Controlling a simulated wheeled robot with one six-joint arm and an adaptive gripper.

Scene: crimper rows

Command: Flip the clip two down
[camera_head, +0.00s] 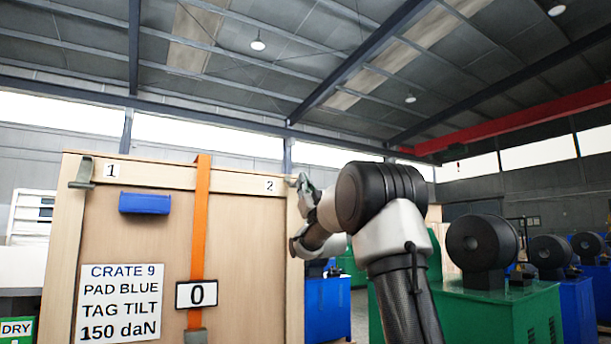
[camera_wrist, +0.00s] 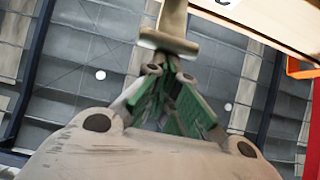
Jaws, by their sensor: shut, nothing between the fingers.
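The crate (camera_head: 245,225) stands at left in the head view, with label 2 (camera_head: 269,186) at its upper right. In the wrist view, clip two (camera_wrist: 173,20) is a grey-beige bar with a wider crosspiece at its lower end. My gripper (camera_wrist: 168,66) is shut and empty, its fingertips close to that crosspiece; I cannot tell whether they touch. In the head view my gripper (camera_head: 303,182) is at the crate's upper right corner and largely covers clip two there. Clip one (camera_head: 83,172) is at the upper left corner beside label 1 (camera_head: 111,171).
An orange strap (camera_head: 202,230) with a tag reading 0 (camera_head: 197,294) runs down the crate front. A blue pad (camera_head: 145,203) and a printed sheet (camera_head: 120,302) are left of it. Green and blue machines (camera_head: 480,310) stand at right, behind my arm.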

